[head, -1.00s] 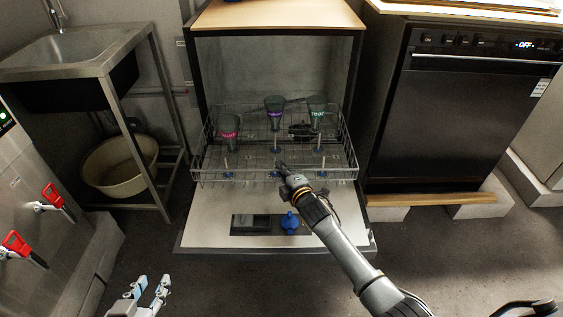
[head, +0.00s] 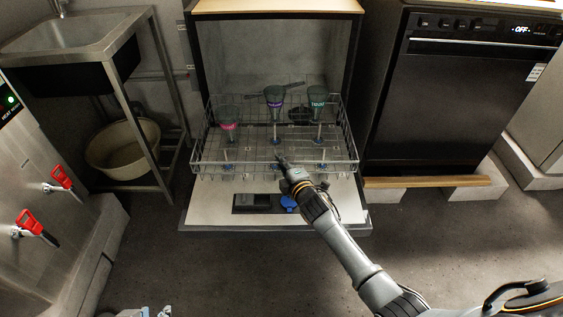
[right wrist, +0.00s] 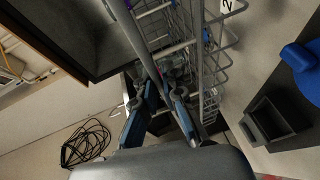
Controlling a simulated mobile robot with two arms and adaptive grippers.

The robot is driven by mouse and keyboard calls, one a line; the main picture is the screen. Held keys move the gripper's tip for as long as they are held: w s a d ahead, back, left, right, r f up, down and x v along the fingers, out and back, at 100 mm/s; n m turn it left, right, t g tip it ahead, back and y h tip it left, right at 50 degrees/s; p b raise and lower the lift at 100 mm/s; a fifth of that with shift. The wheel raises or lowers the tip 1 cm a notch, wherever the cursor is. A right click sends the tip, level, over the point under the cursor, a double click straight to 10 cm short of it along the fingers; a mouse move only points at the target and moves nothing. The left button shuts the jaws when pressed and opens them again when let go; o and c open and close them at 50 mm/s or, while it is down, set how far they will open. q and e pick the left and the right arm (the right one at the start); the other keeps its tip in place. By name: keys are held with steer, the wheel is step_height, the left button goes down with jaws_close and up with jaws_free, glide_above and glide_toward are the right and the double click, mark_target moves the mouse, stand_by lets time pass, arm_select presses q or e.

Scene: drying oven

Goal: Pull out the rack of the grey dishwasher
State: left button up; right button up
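The grey dishwasher (head: 275,55) stands open in the middle of the head view, its door (head: 205,212) folded down flat. Its wire rack (head: 345,160) is partly out, over the inner part of the door. My right gripper (head: 281,163) is at the rack's front edge. In the right wrist view its fingers (right wrist: 165,110) close around the rack's wires; the exact contact is partly hidden. My left gripper (head: 153,313) shows only its fingertips at the bottom edge, apart and empty.
A black appliance (head: 460,95) stands right of the dishwasher. A steel sink stand (head: 165,120) with a basin (head: 122,155) underneath is on the left, near a machine with red-handled taps (head: 37,222). The floor (head: 240,275) in front of the door is clear.

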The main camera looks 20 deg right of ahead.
steer(key=o, duration=0.3)
steer(key=shift+s, duration=0.1)
steer(key=v, duration=1.1)
steer(key=shift+s, duration=0.4)
